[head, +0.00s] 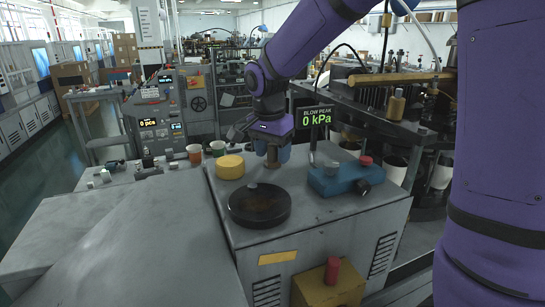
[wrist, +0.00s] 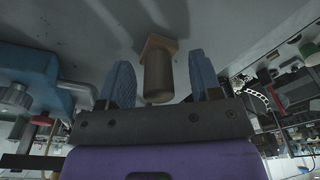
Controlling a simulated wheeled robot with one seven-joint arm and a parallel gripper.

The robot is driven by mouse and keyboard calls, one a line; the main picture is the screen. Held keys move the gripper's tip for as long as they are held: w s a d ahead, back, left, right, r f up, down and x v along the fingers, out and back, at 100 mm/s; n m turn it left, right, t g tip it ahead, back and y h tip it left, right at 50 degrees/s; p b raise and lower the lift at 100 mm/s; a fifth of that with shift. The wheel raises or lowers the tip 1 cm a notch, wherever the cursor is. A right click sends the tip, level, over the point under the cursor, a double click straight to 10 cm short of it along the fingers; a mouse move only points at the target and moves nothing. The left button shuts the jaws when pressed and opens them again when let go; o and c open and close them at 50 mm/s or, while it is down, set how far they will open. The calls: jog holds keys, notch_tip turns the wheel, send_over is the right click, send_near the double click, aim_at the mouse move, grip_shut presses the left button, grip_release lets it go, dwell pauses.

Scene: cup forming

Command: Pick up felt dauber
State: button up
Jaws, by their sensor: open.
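A tan-brown dauber shows in the wrist view (wrist: 158,75), with a rounded cylindrical handle toward me and a wider, angular base on the grey surface. I take it to be the felt dauber. My gripper (wrist: 161,80) is open, with one blue finger on each side of the handle and a visible gap at each side.
Cups (head: 194,154) stand behind at left. Machinery stands at the right.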

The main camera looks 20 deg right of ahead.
jog(key=shift+f, duration=0.2)
jog(key=c, duration=0.8)
jog(key=shift+c, duration=0.2)
jog(key=shift+r, duration=0.55)
notch_tip(320, 180, up, 2)
jog(key=shift+r, duration=0.15)
jog(key=s+a, duration=0.3)
jog(key=s+a+r, duration=0.1)
jog(key=s+a, duration=0.7)
jog(key=shift+s+a+r, duration=0.15)
jog(key=shift+r, duration=0.2)
